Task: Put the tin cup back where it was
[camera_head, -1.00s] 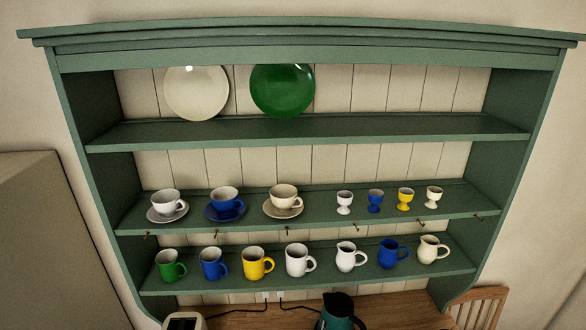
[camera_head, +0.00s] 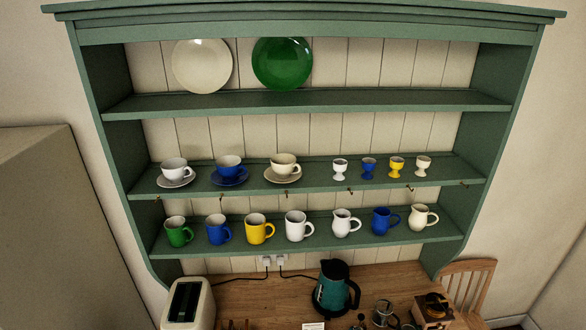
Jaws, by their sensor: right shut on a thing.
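I cannot pick out the tin cup for certain. Small metallic things (camera_head: 383,313) stand on the wooden counter (camera_head: 285,294) near the lower edge of the head view, too small and partly cut off to name. The green shelf unit (camera_head: 300,103) holds several mugs on its lowest shelf, among them a green mug (camera_head: 176,233), a yellow mug (camera_head: 257,231) and a white mug (camera_head: 296,227). None of these looks like bare tin. I cannot make out either gripper in this view.
A teal kettle (camera_head: 331,290) and a cream toaster (camera_head: 188,306) stand on the counter. A wooden grinder (camera_head: 434,312) is at its right. Cups on saucers and egg cups line the middle shelf. Two plates, one green (camera_head: 281,64), lean on the top shelf.

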